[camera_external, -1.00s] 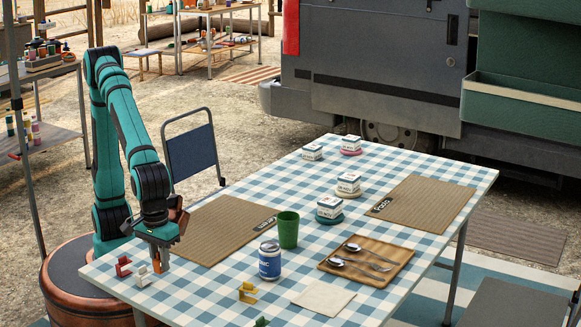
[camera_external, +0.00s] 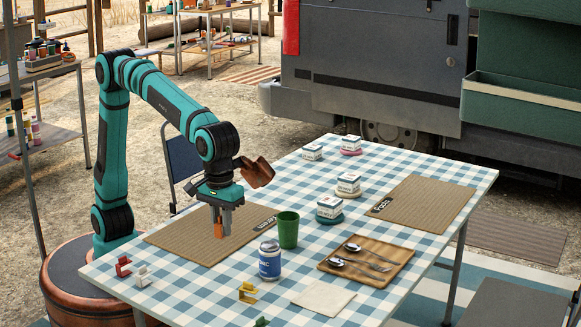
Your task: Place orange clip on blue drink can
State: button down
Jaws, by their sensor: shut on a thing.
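The orange clip (camera_external: 210,235) is between the fingertips of my gripper (camera_external: 219,228). My gripper is shut on it and points down over the brown placemat on the left half of the table. Its fingers hide part of the clip. The blue drink can (camera_external: 270,265) stands upright on the checked cloth, to the right of my gripper and nearer the table's front edge. Its top is bare. The clip and the can are apart.
A green cup (camera_external: 288,230) stands just behind the can. Red (camera_external: 123,266), white (camera_external: 143,276), yellow (camera_external: 247,293) and green (camera_external: 261,321) clips lie along the front edge. A wooden tray (camera_external: 325,268) with cutlery and a napkin (camera_external: 323,299) lie right of the can.

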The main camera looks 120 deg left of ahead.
notch_tip(320, 180, up, 4)
send_over(268, 246)
jog(key=shift+a+f, duration=0.1)
jog(key=shift+f, duration=4.8)
jog(key=c, duration=1.3)
grip_release()
jog(key=shift+f, duration=0.1)
notch_tip(268, 246, up, 12)
